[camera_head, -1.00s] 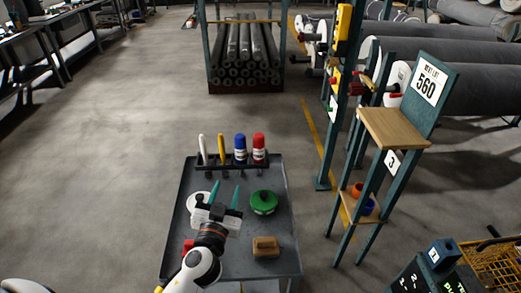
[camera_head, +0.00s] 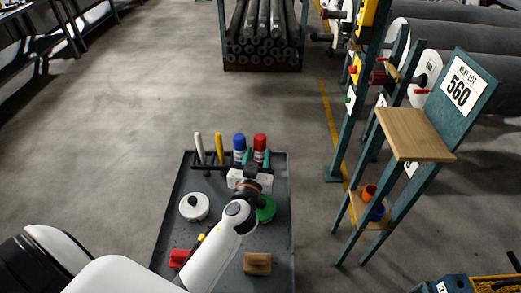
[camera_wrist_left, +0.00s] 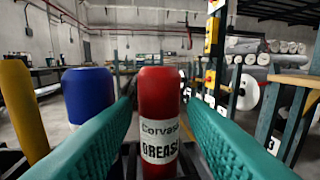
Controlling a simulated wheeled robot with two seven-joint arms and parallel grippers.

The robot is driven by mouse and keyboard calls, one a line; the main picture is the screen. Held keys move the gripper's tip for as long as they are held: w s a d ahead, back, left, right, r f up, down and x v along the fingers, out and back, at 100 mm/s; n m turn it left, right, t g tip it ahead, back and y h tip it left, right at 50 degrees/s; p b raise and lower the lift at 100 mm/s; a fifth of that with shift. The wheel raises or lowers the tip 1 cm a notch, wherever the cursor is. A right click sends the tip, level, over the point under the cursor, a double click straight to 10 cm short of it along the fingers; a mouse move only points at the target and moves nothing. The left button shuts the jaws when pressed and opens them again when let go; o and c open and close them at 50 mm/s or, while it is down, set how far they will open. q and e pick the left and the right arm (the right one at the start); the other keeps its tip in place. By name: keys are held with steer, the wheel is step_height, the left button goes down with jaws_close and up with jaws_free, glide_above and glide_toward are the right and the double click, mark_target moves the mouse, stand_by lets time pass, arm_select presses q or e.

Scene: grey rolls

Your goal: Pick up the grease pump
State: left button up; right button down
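The grease pump is a red cylinder (camera_head: 260,142) with a white label, upright in the dark rack at the cart's far edge. In the left wrist view the red cylinder (camera_wrist_left: 159,95) shows "Corvas" and "GREAS" lettering. My left gripper (camera_head: 255,157) reaches across the cart to it. Its teal fingers (camera_wrist_left: 159,112) are open, one on each side of the red cylinder, with narrow gaps visible. The cylinder's lower end is hidden by the gripper and rack. My right gripper is not in view.
A blue cylinder (camera_head: 239,142), a yellow one (camera_head: 219,147) and a white one (camera_head: 199,147) stand left of it. The cart (camera_head: 168,222) also holds a white round item (camera_head: 194,206), a green one (camera_head: 266,209), a brown block (camera_head: 257,263) and a red item (camera_head: 179,258).

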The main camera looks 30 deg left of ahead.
mark_target(261, 139)
arm_select(q)
steer(key=shift+w+a, duration=0.1)
steer(key=shift+w, duration=0.6)
steer(key=x, duration=0.1)
steer(key=p+x, duration=0.1)
steer(key=x, duration=0.1)
steer(key=p+x, duration=0.1)
steer(key=shift+w+a+r, duration=0.2)
steer(key=shift+r, duration=0.05)
steer(key=shift+w, duration=0.25)
steer(key=c, duration=0.6)
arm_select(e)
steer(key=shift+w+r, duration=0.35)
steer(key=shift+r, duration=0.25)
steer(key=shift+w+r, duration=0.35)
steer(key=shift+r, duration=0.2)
